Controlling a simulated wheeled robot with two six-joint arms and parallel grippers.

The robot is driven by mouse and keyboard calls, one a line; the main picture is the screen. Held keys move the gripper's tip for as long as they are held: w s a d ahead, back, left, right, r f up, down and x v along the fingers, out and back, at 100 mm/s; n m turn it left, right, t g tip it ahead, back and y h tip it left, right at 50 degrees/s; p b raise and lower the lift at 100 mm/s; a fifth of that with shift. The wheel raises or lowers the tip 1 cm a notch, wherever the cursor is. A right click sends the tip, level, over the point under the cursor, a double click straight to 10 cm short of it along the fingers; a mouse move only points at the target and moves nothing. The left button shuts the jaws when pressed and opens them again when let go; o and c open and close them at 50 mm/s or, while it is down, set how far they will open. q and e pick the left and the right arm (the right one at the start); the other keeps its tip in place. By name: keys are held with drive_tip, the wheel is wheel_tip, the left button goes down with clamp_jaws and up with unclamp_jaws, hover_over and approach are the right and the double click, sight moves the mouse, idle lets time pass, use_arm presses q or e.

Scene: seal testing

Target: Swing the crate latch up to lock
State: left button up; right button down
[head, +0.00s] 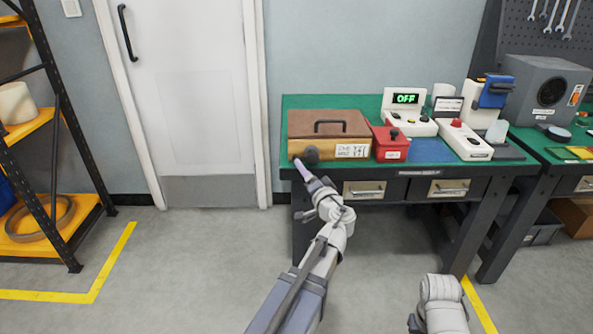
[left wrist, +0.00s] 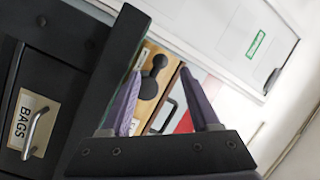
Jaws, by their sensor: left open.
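The wooden crate (head: 330,128) with a brown lid and a dark handle stands at the left end of the green bench. A dark latch with a round knob (head: 311,154) is at its front left. The latch (left wrist: 149,87) also shows in the left wrist view, between and beyond the fingers. My left gripper (head: 298,164) is open and empty, just in front of the latch at the bench edge. I cannot tell whether a finger touches it. Its purple fingers (left wrist: 161,75) stand apart in the wrist view. My right gripper is out of view; only part of that arm shows.
A red box (head: 390,143) stands close to the crate's right. Beyond it are a device with a green OFF display (head: 406,99) and a white unit with a red button (head: 463,139). Drawers (head: 364,189) lie under the bench front. Floor before the bench is clear.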

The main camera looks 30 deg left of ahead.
sight(296, 156)
use_arm(q)
drive_tip(key=x, duration=0.7)
drive_tip(key=shift+w+a, duration=0.3)
clamp_jaws()
idle(0.4)
